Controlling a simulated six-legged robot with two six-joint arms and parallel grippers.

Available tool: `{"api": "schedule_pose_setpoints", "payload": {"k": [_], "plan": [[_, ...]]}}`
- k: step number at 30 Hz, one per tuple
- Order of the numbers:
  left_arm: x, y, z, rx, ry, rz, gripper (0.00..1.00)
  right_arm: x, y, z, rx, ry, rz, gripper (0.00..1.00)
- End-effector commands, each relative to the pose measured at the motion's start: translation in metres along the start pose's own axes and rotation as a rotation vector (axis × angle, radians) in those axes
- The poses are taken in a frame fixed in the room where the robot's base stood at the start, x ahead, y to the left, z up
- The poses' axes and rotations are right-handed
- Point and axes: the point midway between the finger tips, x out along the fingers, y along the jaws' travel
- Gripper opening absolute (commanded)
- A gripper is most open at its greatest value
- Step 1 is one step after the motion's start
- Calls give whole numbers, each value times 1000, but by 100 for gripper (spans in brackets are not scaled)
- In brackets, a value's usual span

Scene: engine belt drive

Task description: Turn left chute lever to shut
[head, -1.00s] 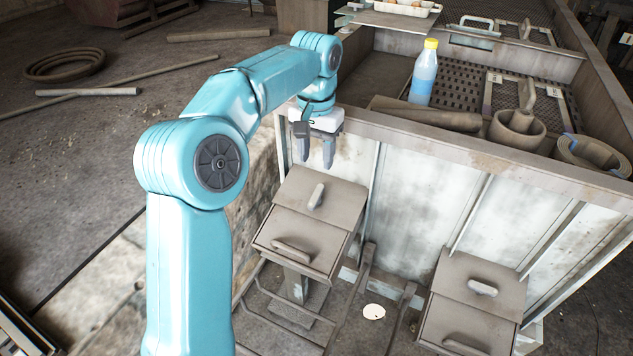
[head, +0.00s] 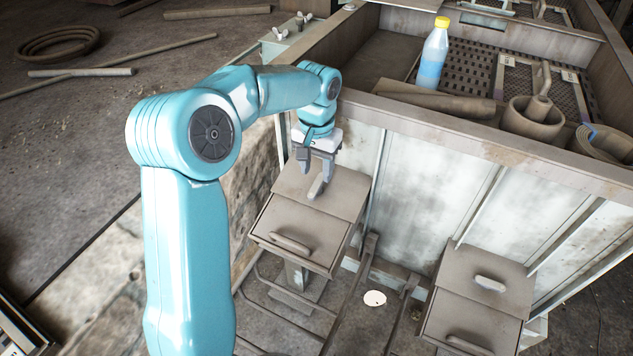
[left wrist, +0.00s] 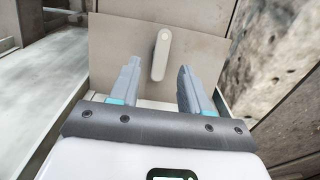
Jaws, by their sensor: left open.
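The left chute (head: 299,222) is a grey-brown box on the front of the machine. Its lever (head: 317,186) is a short pale handle on the sloped top plate. My left gripper (head: 316,178) is open, with its fingers pointing down at the lever. In the left wrist view the lever (left wrist: 161,54) stands upright in the picture. It lies between and a little beyond the tips of my open left gripper (left wrist: 158,75), and I see no contact. A second handle (head: 290,243) is on the chute's front flap. My right gripper is not in view.
Another chute (head: 478,298) with a similar lever (head: 490,284) stands at the right. The machine's rim (head: 480,140) runs above both. A bottle (head: 433,55) with a yellow cap stands inside the machine. Pipes and frame bars lie below the chutes.

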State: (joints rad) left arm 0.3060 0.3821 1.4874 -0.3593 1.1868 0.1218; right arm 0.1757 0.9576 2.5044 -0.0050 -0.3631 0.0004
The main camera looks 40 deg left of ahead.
Motion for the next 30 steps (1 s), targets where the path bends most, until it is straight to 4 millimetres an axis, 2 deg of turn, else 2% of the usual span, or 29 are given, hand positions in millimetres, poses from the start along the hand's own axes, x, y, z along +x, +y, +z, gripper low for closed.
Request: {"api": "schedule_pose_setpoints", "payload": {"k": [3, 9, 19, 20, 21, 24, 30], "plan": [[24, -2, 0, -2, -3, -1, 47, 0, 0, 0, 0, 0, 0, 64], [47, -2, -2, -2, 0, -1, 47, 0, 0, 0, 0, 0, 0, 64], [52, -3, -4, -2, 1, -1, 47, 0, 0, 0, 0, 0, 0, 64], [52, -3, -4, -1, 1, -1, 44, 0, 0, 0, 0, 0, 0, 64], [52, -3, -4, -1, 1, -1, 31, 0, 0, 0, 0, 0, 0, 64], [52, -3, -4, -1, 1, -1, 0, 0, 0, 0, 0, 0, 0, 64], [52, -3, -4, -5, 1, 0, 0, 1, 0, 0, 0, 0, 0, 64]]}}
